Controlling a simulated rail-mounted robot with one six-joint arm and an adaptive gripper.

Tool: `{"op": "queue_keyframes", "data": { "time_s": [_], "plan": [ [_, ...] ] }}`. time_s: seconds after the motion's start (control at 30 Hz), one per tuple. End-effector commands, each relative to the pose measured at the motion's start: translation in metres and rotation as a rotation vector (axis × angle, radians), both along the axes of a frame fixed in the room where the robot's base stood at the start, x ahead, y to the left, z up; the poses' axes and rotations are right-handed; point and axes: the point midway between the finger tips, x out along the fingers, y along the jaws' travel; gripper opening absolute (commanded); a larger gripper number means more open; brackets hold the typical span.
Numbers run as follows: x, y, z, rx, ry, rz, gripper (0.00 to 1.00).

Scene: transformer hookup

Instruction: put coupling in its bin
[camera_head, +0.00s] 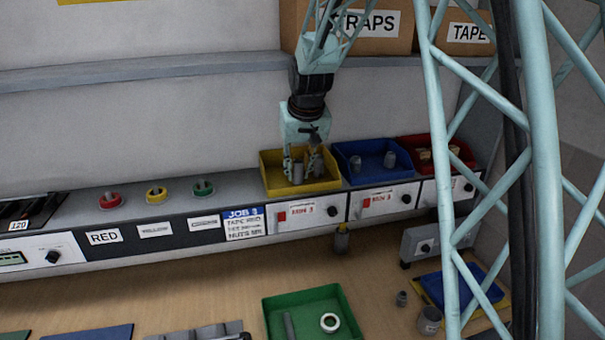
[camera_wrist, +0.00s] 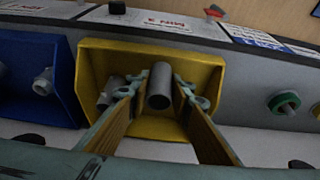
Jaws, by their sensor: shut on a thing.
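My gripper (camera_head: 301,164) is over and partly within the yellow bin (camera_head: 312,188) on the bench's back ledge. In the wrist view my gripper (camera_wrist: 160,95) is shut on a grey cylindrical coupling (camera_wrist: 160,84), held between the fingertips inside the outline of the yellow bin (camera_wrist: 150,50). The coupling also shows in the head view (camera_head: 298,174). Another grey cylindrical part (camera_wrist: 111,91) is in the bin beside the left finger. I cannot tell whether the held coupling touches the bin floor.
A blue bin (camera_head: 350,176) with grey parts and a red bin (camera_head: 425,141) stand to the right. Red (camera_head: 110,200), yellow (camera_head: 156,195) and green (camera_head: 203,188) rings sit on the ledge to the left. A green tray (camera_head: 275,306) is on the bench below.

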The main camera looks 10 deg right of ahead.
Motion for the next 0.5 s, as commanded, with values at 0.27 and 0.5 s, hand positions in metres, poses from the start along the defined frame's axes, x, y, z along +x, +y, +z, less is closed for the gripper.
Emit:
{"op": "queue_keyframes", "data": {
  "time_s": [0.27,0.5],
  "plan": [
    [0.007,-0.017,-0.016,0.0,0.0,-0.001,0.09],
    [0.007,-0.017,-0.017,0.0,0.0,0.0,0.09]
  ]
}}
